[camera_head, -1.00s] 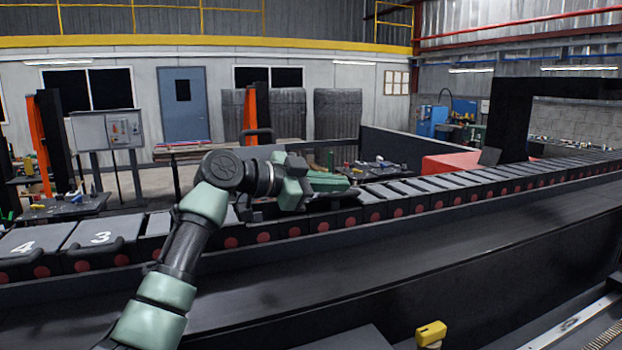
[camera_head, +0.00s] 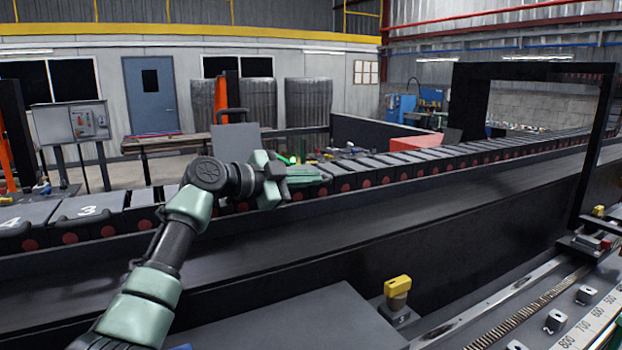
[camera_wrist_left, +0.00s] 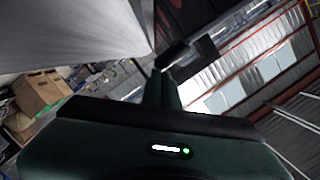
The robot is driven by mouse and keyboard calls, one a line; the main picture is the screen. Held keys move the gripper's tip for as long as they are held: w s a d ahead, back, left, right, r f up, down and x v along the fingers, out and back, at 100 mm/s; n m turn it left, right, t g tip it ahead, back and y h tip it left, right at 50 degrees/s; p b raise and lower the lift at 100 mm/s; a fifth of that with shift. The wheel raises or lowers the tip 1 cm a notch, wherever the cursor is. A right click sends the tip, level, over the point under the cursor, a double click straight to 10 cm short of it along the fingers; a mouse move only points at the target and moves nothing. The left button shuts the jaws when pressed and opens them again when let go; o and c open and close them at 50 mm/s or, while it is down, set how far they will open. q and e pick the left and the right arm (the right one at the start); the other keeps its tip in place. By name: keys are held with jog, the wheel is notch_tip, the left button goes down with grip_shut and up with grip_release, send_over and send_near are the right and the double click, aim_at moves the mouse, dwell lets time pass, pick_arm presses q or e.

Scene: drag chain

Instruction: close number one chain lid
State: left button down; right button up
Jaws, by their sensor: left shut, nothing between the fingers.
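The drag chain (camera_head: 420,158) runs along the conveyor with a row of grey lids. One grey lid (camera_head: 235,143) stands raised, with a dark handle (camera_head: 231,115) at its top; its number is not visible. My left gripper (camera_head: 308,175) is just right of this raised lid, above the chain, shut and empty. No contact with the lid can be made out. In the left wrist view the shut fingers (camera_wrist_left: 165,85) point up, and a large grey surface (camera_wrist_left: 70,35) fills the upper left. My right gripper is not in view.
A black frame (camera_head: 530,72) arches over the chain at the right. A yellow-topped knob (camera_head: 398,287) and a ruled rail (camera_head: 560,320) are in front. The dark conveyor ledge (camera_head: 400,205) is clear.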

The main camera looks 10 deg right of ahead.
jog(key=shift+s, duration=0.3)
pick_arm(q)
notch_tip(320, 180, up, 20)
jog(key=p, duration=0.6)
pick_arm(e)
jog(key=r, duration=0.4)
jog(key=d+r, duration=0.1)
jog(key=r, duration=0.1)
